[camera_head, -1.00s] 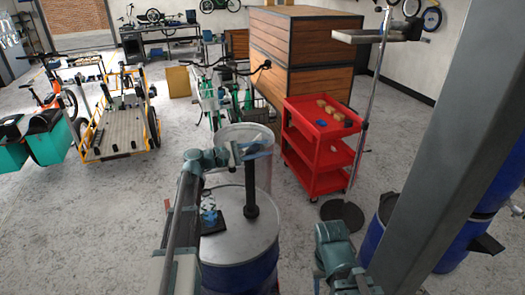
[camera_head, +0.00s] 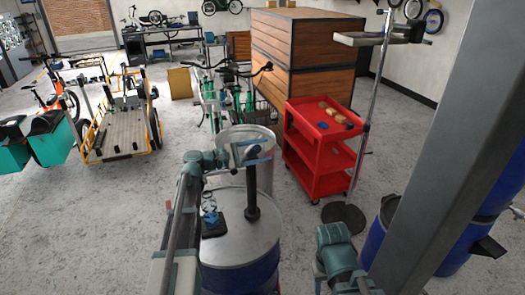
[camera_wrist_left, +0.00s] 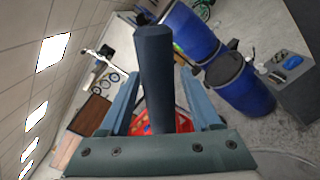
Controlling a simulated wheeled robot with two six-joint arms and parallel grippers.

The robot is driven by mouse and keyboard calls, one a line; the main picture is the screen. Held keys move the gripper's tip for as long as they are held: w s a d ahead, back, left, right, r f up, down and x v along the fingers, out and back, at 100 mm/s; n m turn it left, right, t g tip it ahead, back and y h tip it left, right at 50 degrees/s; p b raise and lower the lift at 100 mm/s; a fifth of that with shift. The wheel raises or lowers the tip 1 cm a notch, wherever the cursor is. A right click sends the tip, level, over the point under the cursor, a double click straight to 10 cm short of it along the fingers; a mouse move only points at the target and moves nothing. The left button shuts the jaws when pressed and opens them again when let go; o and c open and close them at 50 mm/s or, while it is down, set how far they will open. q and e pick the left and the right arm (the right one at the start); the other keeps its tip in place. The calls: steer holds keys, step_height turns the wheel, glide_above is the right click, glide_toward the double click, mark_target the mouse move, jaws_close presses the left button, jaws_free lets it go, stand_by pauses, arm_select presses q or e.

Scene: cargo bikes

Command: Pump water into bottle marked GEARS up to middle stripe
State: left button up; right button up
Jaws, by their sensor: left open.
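A small clear bluish bottle (camera_head: 209,208) stands on a black pad (camera_head: 214,229) on the metal lid of a blue drum (camera_head: 245,252) in the head view. Its marking and stripes are too small to read, and I cannot tell its water level. A black pump (camera_head: 252,200) rises upright from the lid, right of the bottle. My left gripper (camera_head: 257,153) is at the pump's top. In the left wrist view a thick dark cylinder (camera_wrist_left: 155,75), apparently the pump's top, stands between the open fingers of my left gripper (camera_wrist_left: 160,95).
A second metal-topped drum (camera_head: 243,137) stands behind. A red cart (camera_head: 318,150) with small items and a pole stand (camera_head: 362,130) are to the right. More blue drums (camera_head: 466,235) stand at far right. Cargo bikes (camera_head: 122,125) are at left; floor between is clear.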

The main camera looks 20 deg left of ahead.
arm_select(q)
steer(key=v, duration=1.3)
steer(key=shift+s+a, duration=0.15)
